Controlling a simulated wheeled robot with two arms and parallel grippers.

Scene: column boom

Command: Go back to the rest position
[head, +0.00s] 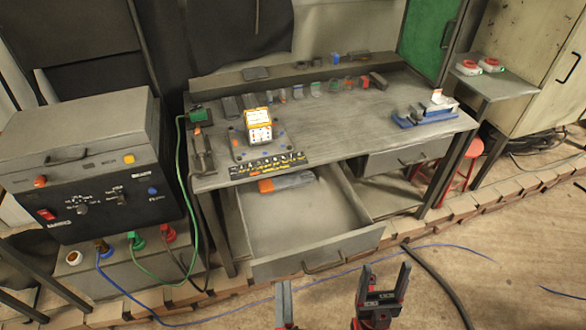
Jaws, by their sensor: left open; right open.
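My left gripper (284,303) shows at the bottom edge of the head view, partly cut off, in front of the open drawer. My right gripper (385,280) is just right of it, pointing up, with its two black fingers spread and nothing between them. Both are in front of the workbench (340,118) and apart from it. The drawer (300,208) under the bench is pulled out and holds an orange and grey object (284,183) at its back.
A grey welding machine (90,170) with cables stands at the left. A red stool (467,160) stands at the right. A low brick edge and cables cross the floor.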

